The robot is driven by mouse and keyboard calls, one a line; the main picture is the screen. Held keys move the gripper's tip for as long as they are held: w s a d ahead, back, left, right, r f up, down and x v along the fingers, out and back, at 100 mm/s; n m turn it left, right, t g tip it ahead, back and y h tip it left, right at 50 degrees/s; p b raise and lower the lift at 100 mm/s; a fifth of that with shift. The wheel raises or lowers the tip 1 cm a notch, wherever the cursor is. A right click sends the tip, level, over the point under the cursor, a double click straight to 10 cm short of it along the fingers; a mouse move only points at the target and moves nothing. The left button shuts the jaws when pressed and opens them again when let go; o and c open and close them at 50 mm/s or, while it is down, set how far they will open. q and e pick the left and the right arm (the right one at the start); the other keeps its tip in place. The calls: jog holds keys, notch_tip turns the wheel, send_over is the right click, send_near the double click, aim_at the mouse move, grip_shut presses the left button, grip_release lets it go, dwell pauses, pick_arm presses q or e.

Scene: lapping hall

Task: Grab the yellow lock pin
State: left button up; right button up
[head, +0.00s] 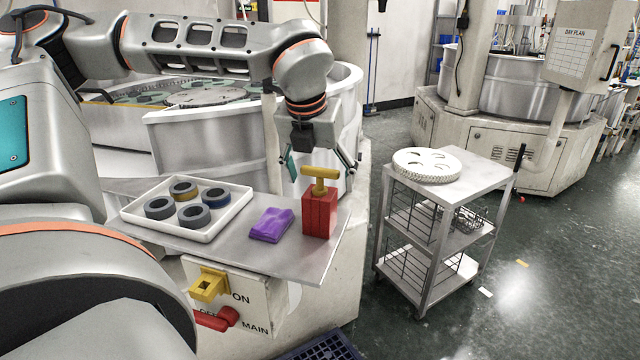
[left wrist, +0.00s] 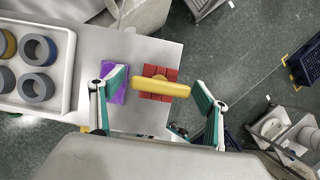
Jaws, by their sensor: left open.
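The yellow lock pin (head: 320,181) has a T-shaped handle and stands upright in a red block (head: 319,214) on the grey shelf. My left gripper (head: 321,163) is open just above and behind it, pointing down. In the left wrist view the pin's yellow bar (left wrist: 160,88) lies between the two spread fingers, with the red block (left wrist: 159,72) under it. The fingers look apart from the bar on both sides. The pin's lower end is hidden in the block. My right gripper is in neither view.
A purple folded cloth (head: 270,225) lies just left of the block. A white tray (head: 207,235) with several rings is farther left. The shelf (head: 300,262) ends close to the block's right. A switch panel (head: 258,305) hangs below; a cart (head: 452,185) stands right.

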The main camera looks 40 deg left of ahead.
pick_arm(q)
jog(key=c, duration=1.3)
